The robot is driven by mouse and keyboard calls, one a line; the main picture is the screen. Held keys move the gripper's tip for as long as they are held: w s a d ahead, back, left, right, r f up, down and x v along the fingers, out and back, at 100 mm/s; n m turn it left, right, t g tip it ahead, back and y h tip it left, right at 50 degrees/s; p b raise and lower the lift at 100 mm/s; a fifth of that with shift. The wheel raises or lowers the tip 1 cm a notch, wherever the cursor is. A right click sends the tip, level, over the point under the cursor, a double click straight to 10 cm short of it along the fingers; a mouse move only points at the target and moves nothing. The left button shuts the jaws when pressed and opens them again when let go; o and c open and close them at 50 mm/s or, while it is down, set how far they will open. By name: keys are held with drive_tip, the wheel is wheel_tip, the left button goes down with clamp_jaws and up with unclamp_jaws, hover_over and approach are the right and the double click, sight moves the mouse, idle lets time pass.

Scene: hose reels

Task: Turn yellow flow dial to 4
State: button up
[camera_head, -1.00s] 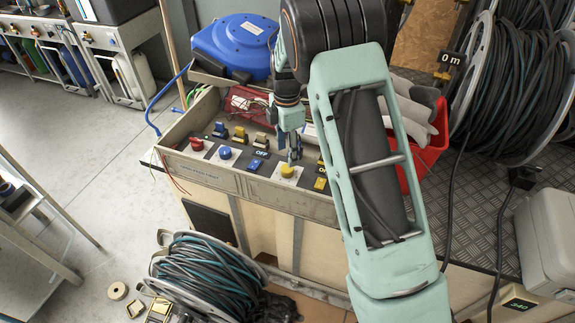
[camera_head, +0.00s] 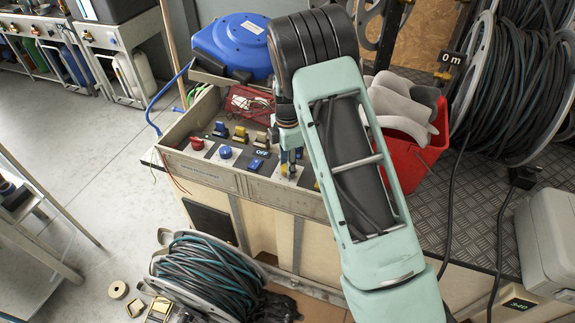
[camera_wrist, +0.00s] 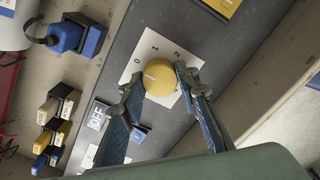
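The yellow flow dial (camera_wrist: 160,77) is a round knob on a white plate; the marks 0, 1 and 2 show around its far side in the wrist view. A small pale mark is on its top; I cannot tell which number it points to. My gripper (camera_wrist: 159,79) has its two blue fingers apart, one on each side of the dial, with fingertips close to its edge. I cannot tell whether they touch it. In the head view, my gripper (camera_head: 288,170) is down at the panel and hides most of the dial and its plate.
A blue hose reel (camera_head: 235,47) stands behind the panel. A red bin (camera_head: 410,150) is to the right of my arm.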

drive_tip(key=c, duration=0.4)
